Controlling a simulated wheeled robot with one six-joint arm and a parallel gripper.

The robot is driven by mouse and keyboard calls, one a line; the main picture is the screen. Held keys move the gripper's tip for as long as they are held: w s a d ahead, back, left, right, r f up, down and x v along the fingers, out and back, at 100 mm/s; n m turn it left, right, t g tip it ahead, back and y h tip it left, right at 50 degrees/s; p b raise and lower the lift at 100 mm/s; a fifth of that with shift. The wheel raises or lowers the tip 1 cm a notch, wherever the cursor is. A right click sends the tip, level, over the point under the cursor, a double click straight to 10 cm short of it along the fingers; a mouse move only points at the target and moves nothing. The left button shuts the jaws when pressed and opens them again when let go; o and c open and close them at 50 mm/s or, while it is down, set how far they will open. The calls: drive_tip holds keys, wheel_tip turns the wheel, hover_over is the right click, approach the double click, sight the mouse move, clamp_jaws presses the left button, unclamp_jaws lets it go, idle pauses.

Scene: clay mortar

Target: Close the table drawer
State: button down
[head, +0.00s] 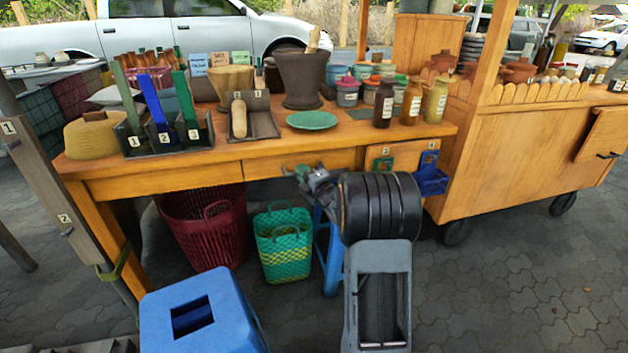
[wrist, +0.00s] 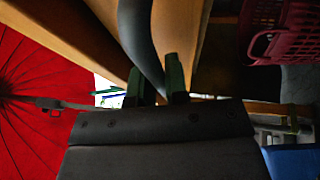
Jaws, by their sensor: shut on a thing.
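The wooden table (head: 165,180) has a drawer front (head: 270,164) in the middle of its front side. My gripper (head: 302,173) is at the right part of this front, and my arm hides what lies behind it. In the wrist view, my gripper's two green fingers (wrist: 156,82) stand on either side of a dark curved handle (wrist: 141,35) and are shut on it. Wooden boards (wrist: 181,35) run close beside the handle. I cannot tell how far the drawer stands out.
A blue stool (head: 195,305) stands at the front left. A dark red basket (head: 205,235) and a green woven basket (head: 284,245) stand under the table. Bottles (head: 410,101), a green plate (head: 312,120) and a mortar (head: 301,80) are on top. A wooden cart (head: 530,140) stands at right.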

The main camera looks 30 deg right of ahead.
drive_tip(key=c, duration=1.6)
unclamp_jaws()
drive_tip(key=shift+w+r, duration=0.1)
drive_tip(key=shift+r, duration=0.05)
drive_tip(key=shift+o, duration=0.8)
drive_tip(key=shift+w+d, duration=0.1)
drive_tip(key=shift+w, duration=0.05)
drive_tip(key=o, duration=0.3)
drive_tip(key=p+v, duration=0.2)
drive_tip(key=v, duration=1.1)
drive_tip(key=shift+s, duration=0.4)
drive_tip(key=shift+p, duration=0.3)
